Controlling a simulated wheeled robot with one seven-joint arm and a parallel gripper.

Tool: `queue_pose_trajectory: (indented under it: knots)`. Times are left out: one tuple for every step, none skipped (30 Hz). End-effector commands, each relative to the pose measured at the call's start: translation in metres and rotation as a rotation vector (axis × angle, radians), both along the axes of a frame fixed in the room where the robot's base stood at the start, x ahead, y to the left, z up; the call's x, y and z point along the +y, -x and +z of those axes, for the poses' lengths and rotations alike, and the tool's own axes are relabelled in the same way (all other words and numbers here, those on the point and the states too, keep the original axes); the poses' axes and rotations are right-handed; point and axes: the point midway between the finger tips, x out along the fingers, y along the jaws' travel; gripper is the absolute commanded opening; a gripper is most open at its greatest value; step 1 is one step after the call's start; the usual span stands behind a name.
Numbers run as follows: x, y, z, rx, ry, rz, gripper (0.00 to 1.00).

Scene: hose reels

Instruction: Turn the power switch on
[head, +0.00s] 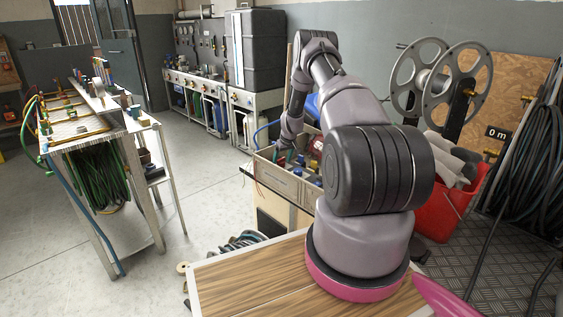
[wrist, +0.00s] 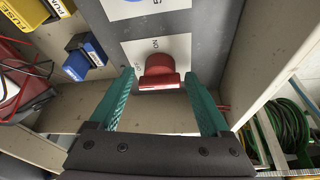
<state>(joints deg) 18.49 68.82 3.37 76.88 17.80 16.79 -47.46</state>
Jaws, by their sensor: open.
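The power switch (wrist: 160,70) is a red knob on a pale plate with dark lettering that reads "ON", fixed to a grey panel. It shows in the wrist view just above the middle. My gripper (wrist: 160,78) is open, with one teal finger on each side of the red knob. There are gaps between the fingers and the knob, and I cannot tell whether either touches it. In the head view my gripper (head: 281,158) reaches down at the open box on the bench, and the switch cannot be made out there.
In the wrist view, a blue block (wrist: 85,57) and yellow "FUSE" boxes (wrist: 28,12) lie left of the knob, with red cables at far left. Green hose (wrist: 287,130) is at right. In the head view, a red bucket (head: 440,205) stands right of my arm.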

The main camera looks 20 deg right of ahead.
Motion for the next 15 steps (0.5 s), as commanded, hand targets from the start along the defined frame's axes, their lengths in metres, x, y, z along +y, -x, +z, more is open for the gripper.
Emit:
queue_pose_trajectory:
  knots:
    - [0.0002,-0.0016,-0.0041,0.000,0.000,0.000,0.81]
    - [0.0003,-0.0024,-0.0056,0.000,0.000,0.000,0.81]
    - [0.0003,-0.0031,-0.0072,0.000,0.000,0.000,0.81]
    - [0.0003,-0.0034,-0.0081,0.000,0.000,0.000,0.81]
    - [0.0004,-0.0035,-0.0087,0.000,0.000,0.000,0.81]
    - [0.0004,-0.0036,-0.0091,0.000,0.000,0.000,0.81]
    - [0.0004,-0.0037,-0.0092,0.000,0.000,0.000,0.81]
    - [0.0004,-0.0038,-0.0091,0.000,0.000,0.000,0.81]
    - [0.0004,-0.0037,-0.0090,0.000,0.000,0.000,0.81]
    - [0.0004,-0.0037,-0.0090,0.000,0.000,0.000,0.81]
    - [0.0004,-0.0036,-0.0089,0.000,0.000,0.000,0.81]
    - [0.0004,-0.0036,-0.0089,0.000,0.000,0.000,0.81]
    - [0.0004,-0.0036,-0.0089,0.000,0.000,0.000,0.69]
    - [0.0004,-0.0036,-0.0088,0.000,0.000,0.000,0.58]
    - [0.0004,-0.0036,-0.0088,0.000,0.000,0.000,0.42]
